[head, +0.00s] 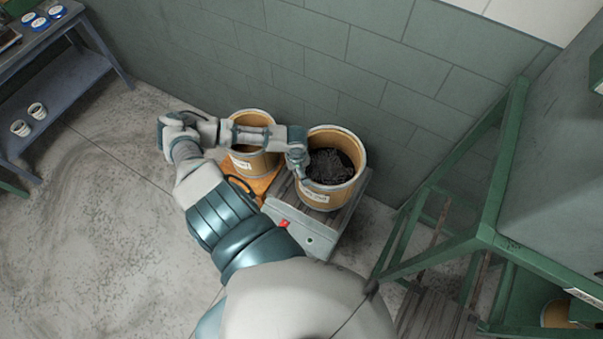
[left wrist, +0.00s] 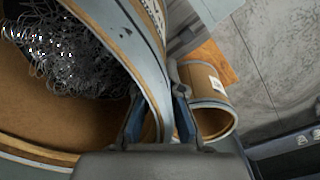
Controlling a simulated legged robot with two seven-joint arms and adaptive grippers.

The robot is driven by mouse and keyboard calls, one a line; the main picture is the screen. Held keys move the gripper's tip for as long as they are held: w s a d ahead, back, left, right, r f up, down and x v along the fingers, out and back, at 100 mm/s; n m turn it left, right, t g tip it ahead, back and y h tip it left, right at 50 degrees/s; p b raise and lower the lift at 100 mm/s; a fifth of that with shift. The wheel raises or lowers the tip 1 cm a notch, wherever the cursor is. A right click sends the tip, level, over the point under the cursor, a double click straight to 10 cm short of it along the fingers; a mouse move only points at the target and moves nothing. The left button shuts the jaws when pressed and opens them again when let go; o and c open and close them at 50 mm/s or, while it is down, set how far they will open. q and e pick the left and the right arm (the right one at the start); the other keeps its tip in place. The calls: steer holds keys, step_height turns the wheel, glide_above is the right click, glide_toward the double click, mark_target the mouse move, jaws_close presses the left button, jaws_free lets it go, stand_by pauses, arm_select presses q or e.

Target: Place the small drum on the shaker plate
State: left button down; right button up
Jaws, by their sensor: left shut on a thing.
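A tan drum (head: 317,197) with a grey-blue rim and a white label holds dark coiled wire. It stands upright at, or just above, a grey slatted platform (head: 347,222) with a red switch on its front box, seemingly the shaker plate; the contact underneath is hidden. My left gripper (head: 303,175) is shut on the drum's left rim. In the left wrist view, the fingers (left wrist: 158,112) straddle the wall of this drum (left wrist: 60,128), with shiny wire inside. My right gripper is not in view.
A second tan drum (head: 244,163), without visible wire, stands on an orange base (head: 266,183) just left. A green frame (head: 490,200) rises at right. A grey wall is close behind. A blue-grey shelf (head: 60,85) with small tubs stands far left. Open floor lies at left.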

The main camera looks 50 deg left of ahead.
arm_select(q)
steer(key=a+f, duration=0.1)
steer(key=w+f, duration=0.1)
steer(key=a+f, duration=0.1)
steer(key=f, duration=0.1)
steer(key=shift+w+a, duration=0.15)
steer(key=shift+a, duration=0.15)
steer(key=c, duration=1.3)
jaws_free()
steer(key=shift+a, duration=0.1)
steer(key=r, duration=1.2)
steer(key=shift+s+a, duration=0.3)
steer(key=shift+a, duration=0.05)
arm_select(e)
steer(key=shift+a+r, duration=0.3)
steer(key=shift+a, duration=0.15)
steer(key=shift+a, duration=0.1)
